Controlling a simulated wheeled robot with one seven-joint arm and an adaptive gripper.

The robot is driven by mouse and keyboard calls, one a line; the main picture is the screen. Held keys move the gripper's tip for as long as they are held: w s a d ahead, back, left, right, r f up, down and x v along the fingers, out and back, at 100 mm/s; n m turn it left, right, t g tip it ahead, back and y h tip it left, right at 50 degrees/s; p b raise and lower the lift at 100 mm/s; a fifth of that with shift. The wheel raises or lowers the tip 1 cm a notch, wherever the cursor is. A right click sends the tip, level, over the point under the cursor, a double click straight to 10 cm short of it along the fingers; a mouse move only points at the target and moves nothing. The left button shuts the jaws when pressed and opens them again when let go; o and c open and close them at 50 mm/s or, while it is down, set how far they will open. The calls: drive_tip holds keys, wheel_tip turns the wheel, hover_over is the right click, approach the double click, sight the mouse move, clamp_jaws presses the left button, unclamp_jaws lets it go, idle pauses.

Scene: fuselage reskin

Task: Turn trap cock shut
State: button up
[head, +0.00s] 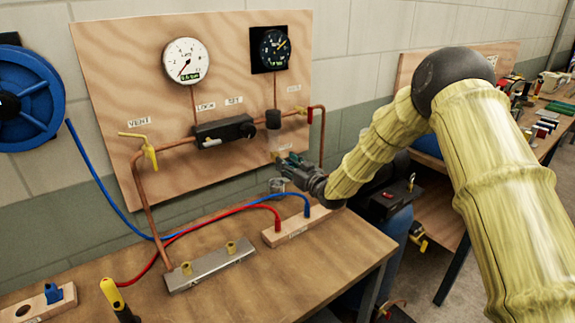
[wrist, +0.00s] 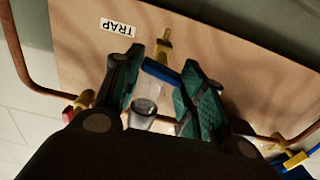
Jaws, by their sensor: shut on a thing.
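The trap cock shows in the wrist view as a brass body (wrist: 163,46) with a dark blue lever (wrist: 161,73), near an upside-down TRAP label (wrist: 117,27). My gripper (wrist: 159,68) has its green-padded fingers on either side of the lever, shut on it. The lever spans crosswise between the fingertips. In the head view my gripper (head: 287,163) is at the lower right of the plywood panel, just below the trap's clear bowl (head: 276,140) with its black cap (head: 273,118). There the gripper hides the cock, and its lever angle cannot be read.
The panel (head: 110,75) carries a white gauge (head: 187,61), a dark gauge (head: 274,49), a black regulator (head: 224,132), copper pipe and a yellow vent lever (head: 149,155). A clear cup (head: 277,185) is below my gripper. Red and blue hoses cross the bench (head: 225,295).

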drive_tip(key=shift+w+a, duration=0.1)
drive_tip(key=shift+a, duration=0.05)
drive_tip(key=shift+c, duration=0.8)
drive_tip(key=shift+w+a+f, duration=0.2)
drive_tip(key=shift+w+f, duration=0.05)
drive_tip(key=shift+f, duration=0.15)
drive_tip(key=shift+c, duration=0.3)
drive_tip(key=shift+f, duration=0.1)
drive_tip(key=m+b, duration=0.2)
drive_tip(key=m, duration=0.1)
drive_tip(key=shift+d+f+m+b, duration=0.1)
drive_tip(key=shift+f+m+b, duration=0.05)
drive_tip(key=shift+m+b, duration=0.2)
drive_tip(key=m+b, duration=0.2)
drive_tip(key=m, duration=0.2)
drive_tip(key=shift+f+m+b, duration=0.1)
drive_tip(key=shift+m+b, duration=0.15)
drive_tip(key=shift+b, duration=0.1)
drive_tip(key=m+b, duration=0.4)
drive_tip(key=m, duration=0.2)
drive_tip(key=shift+f, duration=0.1)
drive_tip(key=m+b, duration=0.2)
drive_tip(key=m, duration=0.1)
drive_tip(key=shift+r+m+b, duration=0.2)
drive_tip(key=shift+m+b, duration=0.1)
drive_tip(key=shift+b, duration=0.1)
